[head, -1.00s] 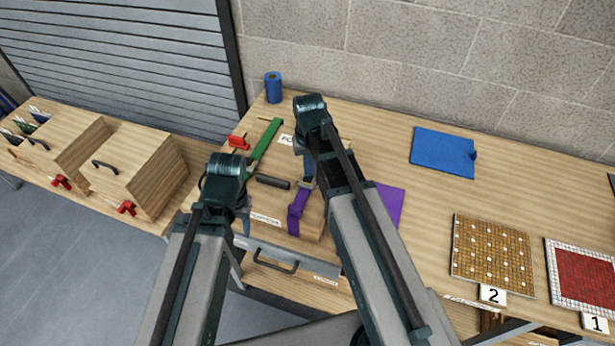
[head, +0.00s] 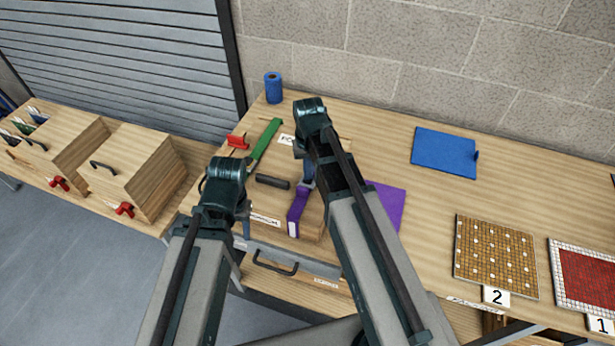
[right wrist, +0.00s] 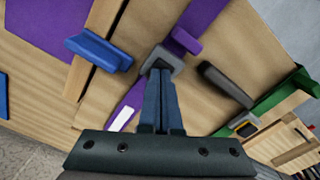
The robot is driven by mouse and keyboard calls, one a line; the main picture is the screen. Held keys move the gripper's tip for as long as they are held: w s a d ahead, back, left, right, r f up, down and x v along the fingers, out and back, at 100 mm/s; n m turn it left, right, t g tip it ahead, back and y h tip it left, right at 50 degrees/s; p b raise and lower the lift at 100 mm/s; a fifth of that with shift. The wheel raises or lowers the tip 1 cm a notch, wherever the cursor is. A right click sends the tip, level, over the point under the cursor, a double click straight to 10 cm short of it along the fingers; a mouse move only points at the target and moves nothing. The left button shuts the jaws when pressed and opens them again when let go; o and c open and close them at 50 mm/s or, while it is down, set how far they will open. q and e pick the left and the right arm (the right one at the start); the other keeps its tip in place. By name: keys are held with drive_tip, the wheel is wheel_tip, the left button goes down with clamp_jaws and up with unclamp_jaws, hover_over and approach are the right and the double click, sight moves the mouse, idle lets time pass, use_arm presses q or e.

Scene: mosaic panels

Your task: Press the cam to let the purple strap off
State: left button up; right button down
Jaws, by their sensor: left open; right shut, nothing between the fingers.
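The purple strap (head: 299,206) runs over the front part of a wooden box on the bench. In the right wrist view the strap (right wrist: 202,20) meets a grey buckle (right wrist: 162,60), and a short purple lever (right wrist: 186,40), apparently the cam, sits at it. A white-tipped strap part (right wrist: 123,118) lies on the buckle's other side. My right gripper (right wrist: 160,75) is shut and empty, its fingertips at the buckle; contact is unclear. In the head view my right arm partly covers this spot. My left gripper (head: 243,222) is open and empty, left of the box front.
A blue bar (right wrist: 98,48) stands near the buckle. A blue tray (head: 443,152) and mosaic panels (head: 494,258) lie to the right. Free bench separates them.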

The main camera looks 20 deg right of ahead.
idle(0.3)
wheel_tip(320, 180, up, 8)
drive_tip(key=p, duration=0.8)
idle(0.4)
